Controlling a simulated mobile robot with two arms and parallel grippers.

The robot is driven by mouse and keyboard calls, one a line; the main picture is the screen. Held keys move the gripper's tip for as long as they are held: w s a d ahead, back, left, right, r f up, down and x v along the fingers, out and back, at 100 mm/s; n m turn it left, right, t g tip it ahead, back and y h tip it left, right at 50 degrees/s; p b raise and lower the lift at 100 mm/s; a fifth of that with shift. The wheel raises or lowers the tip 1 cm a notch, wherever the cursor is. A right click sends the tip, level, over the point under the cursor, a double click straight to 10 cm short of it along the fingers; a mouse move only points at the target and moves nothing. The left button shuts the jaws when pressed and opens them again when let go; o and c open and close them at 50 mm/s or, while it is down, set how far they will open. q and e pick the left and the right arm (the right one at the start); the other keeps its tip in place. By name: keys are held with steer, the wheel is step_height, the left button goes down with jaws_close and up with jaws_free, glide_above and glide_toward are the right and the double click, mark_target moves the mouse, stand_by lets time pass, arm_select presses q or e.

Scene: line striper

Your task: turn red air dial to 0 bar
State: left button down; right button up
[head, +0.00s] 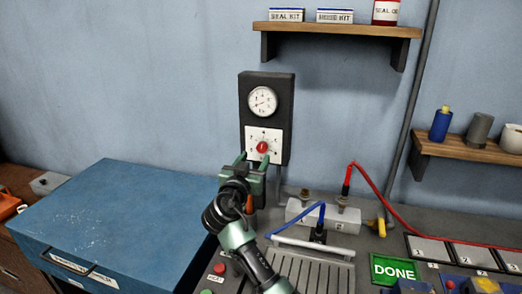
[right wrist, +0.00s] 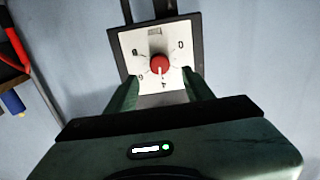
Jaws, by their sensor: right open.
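The red air dial (head: 262,147) sits on a white scale plate (head: 277,134) on a dark wall panel, below a round white gauge (head: 262,101). In the right wrist view the red dial (right wrist: 159,65) shows between and beyond the fingertips, with a pale pointer toward the plate's lower edge. The scale figures are too small to read surely. My right gripper (head: 253,159) is open just below and in front of the dial; its green fingers (right wrist: 160,80) stand on either side with nothing between them. My left gripper is not in view.
A blue case (head: 118,222) stands on the left of the bench. A metal block (head: 325,214) with red and blue hoses is right of my arm, near a green DONE plate (head: 394,269). Wooden shelves (head: 340,29) hang above and to the right.

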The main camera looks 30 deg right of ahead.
mark_target(261, 150)
steer(key=p+x, duration=0.1)
steer(key=x, duration=0.3)
steer(key=shift+w+d, duration=0.15)
steer(key=shift+d, duration=0.05)
steer(key=shift+p+x, duration=0.4)
steer(key=shift+x, duration=0.4)
steer(key=shift+a+f, duration=0.1)
jaws_close()
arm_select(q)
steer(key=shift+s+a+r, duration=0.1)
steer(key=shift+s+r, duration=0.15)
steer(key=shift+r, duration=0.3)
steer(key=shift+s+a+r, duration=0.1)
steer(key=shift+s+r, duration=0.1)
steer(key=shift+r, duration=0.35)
arm_select(e)
steer(key=shift+f, duration=0.1)
